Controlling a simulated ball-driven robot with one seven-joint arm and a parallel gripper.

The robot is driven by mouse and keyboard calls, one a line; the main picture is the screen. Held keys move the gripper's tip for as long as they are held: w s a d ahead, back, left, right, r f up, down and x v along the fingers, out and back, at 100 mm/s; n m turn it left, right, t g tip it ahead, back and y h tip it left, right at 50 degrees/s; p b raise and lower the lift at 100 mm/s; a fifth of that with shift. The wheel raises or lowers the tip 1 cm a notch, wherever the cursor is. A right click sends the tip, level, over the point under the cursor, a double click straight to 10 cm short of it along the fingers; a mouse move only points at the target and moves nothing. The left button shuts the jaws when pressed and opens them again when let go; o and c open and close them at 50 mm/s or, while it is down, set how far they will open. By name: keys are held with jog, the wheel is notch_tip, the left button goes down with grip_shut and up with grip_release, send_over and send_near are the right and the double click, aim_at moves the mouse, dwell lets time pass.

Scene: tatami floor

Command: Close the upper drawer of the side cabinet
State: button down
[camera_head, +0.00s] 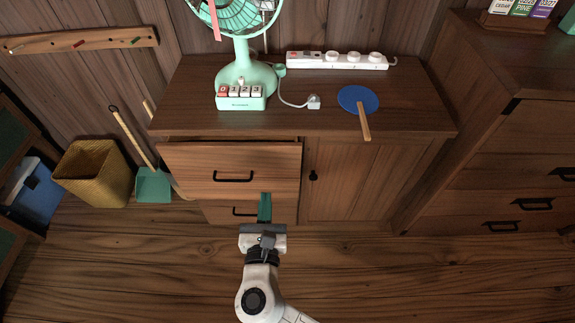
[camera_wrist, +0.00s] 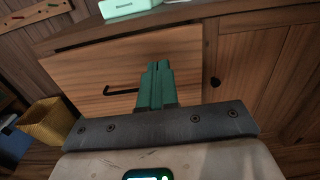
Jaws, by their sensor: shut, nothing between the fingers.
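The side cabinet (camera_head: 410,110) stands against the wall. Its upper drawer (camera_head: 270,165) is pulled out, with a dark gap behind the top of its front. The drawer's black handle (camera_head: 233,176) is left of my gripper. The drawer also shows in the wrist view (camera_wrist: 80,78), with its handle (camera_wrist: 121,91). My gripper (camera_head: 264,197) has its green fingers shut with nothing between them, by the lower right part of the drawer front. The fingers also show in the wrist view (camera_wrist: 157,68). I cannot tell whether they touch the front.
A lower drawer (camera_head: 217,211) sits below, partly hidden. A cabinet door (camera_head: 350,185) is to the right. A mint fan (camera_head: 240,75), a white power strip (camera_head: 337,60) and a blue round fan (camera_head: 356,98) are on top. A wicker basket (camera_head: 95,172) and green dustpan (camera_head: 153,187) stand left.

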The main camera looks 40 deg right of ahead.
aim_at(271, 147)
jog(key=b+x, duration=0.1)
jog(key=x, duration=1.3)
jog(key=shift+s+d+b, duration=0.15)
jog(key=shift+d+b, duration=0.05)
jog(key=shift+b, duration=0.2)
jog(key=x, duration=0.2)
jog(key=shift+w+d, duration=0.15)
jog(key=shift+w, duration=0.1)
